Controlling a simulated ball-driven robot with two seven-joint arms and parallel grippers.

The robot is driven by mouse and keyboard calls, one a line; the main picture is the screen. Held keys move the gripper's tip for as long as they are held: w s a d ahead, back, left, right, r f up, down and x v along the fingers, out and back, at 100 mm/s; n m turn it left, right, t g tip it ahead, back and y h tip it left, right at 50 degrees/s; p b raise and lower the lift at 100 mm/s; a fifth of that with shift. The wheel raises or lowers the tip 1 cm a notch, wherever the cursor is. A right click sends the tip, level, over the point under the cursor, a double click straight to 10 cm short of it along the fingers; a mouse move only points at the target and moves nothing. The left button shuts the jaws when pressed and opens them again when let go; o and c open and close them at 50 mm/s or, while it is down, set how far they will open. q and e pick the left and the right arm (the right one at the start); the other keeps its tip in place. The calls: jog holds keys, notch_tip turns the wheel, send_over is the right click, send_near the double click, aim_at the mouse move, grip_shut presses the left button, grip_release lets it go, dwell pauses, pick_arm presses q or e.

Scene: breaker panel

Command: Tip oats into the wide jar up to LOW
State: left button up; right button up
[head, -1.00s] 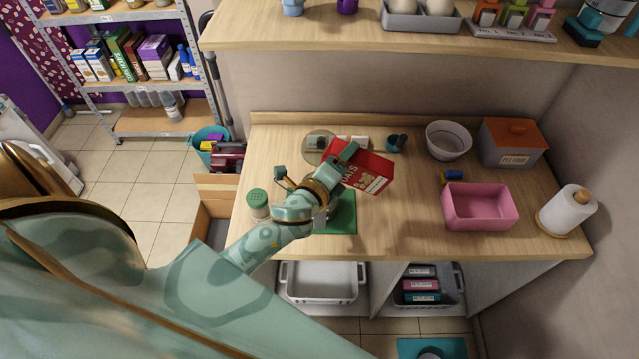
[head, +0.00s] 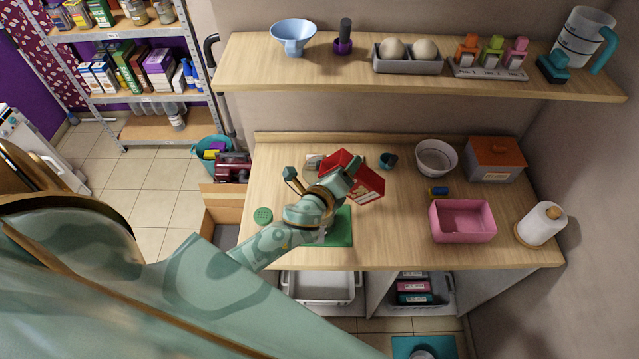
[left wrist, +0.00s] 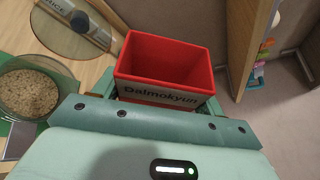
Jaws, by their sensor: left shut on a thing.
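My left gripper (head: 342,182) is shut on a red box (head: 368,186) and holds it tilted above the counter. In the left wrist view the red box (left wrist: 165,66) has an open top and the printed word "Dalmokyun"; no oats show in the part of its inside I can see. A round clear jar (left wrist: 62,70) with pale flakes (left wrist: 28,92) in it stands left of the box in that view, apart from it. A green mat (head: 342,232) lies under my wrist. In the head view my arm hides the jar. I cannot read a LOW mark. My right gripper is not in view.
A pink bin (head: 462,222), a bowl (head: 436,157), a grey box with an orange lid (head: 496,160) and a paper roll (head: 541,224) stand to the right. A loaded shelf (head: 420,85) overhangs the back.

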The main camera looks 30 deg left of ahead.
aim_at(342, 163)
pick_arm(q)
jog(key=shift+r, duration=0.7)
jog(key=shift+f, duration=0.15)
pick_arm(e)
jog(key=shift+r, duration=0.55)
pick_arm(q)
notch_tip(342, 163, up, 3)
jog(key=m+p, duration=0.1)
jog(key=p, duration=0.2)
jog(key=m+g+y+p, duration=0.1)
jog(key=m+p, duration=0.1)
jog(key=p, duration=0.2)
jog(key=shift+f+y, duration=0.2)
jog(key=shift+y, duration=0.1)
jog(key=shift+f+m+g+y+b, duration=0.3)
jog(key=shift+f+m+g+b, duration=0.1)
jog(key=shift+m+b, duration=0.15)
jog(key=shift+r+m+y, duration=0.1)
jog(key=shift+m+y, duration=0.2)
jog(key=shift+m, duration=0.05)
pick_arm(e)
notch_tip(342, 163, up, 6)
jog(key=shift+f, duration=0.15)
